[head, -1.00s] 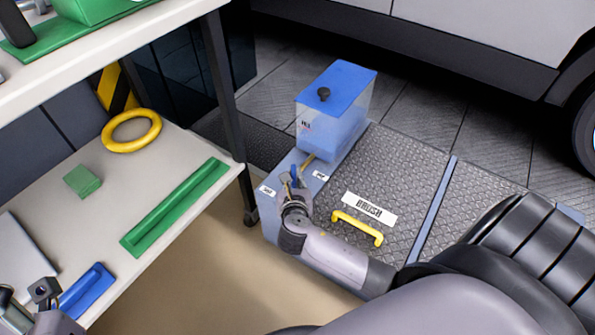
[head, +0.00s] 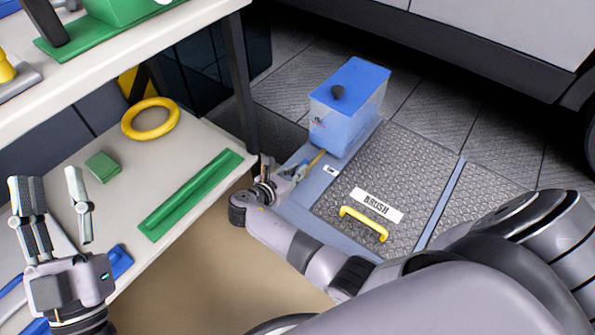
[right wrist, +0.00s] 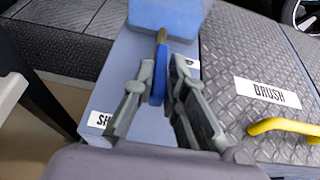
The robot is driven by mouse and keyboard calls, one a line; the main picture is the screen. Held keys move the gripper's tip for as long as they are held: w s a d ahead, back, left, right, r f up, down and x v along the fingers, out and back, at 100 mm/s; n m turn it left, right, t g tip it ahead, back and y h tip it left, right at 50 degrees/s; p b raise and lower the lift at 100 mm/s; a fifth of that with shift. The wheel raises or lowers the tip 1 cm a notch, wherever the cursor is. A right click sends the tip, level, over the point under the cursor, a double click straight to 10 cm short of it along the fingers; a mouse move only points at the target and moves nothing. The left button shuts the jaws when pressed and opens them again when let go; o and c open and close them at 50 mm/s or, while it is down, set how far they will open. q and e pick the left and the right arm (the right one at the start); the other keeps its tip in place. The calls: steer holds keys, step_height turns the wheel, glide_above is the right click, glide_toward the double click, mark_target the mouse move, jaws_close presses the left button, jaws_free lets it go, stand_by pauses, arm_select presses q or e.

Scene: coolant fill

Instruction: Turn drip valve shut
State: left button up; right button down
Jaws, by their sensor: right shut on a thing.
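The drip valve has a blue lever (right wrist: 159,82) on a brass pipe (right wrist: 161,36) leaving the front of a clear tank (head: 337,131) with a blue lid. In the head view, the brass pipe (head: 317,159) points down-left toward my right gripper (head: 286,172). In the right wrist view, the right gripper (right wrist: 157,78) is shut on the blue lever, one finger on each side. A white label starting "SH" (right wrist: 101,119) lies left of the lever; another label (head: 330,169) is to its right, text unreadable. My left gripper (head: 50,180) is open and empty over the bench.
A bench leg (head: 239,85) stands near my right gripper. A yellow handle (head: 364,223) rises from the plate labelled "BRUSH" (head: 377,204).

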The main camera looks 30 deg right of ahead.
steer(key=shift+w, duration=0.15)
stand_by(0.4)
steer(key=c, duration=1.6)
jaws_free()
steer(key=shift+a, duration=0.1)
steer(key=v, duration=0.7)
steer(key=shift+a, duration=0.15)
steer(key=shift+m, duration=0.3)
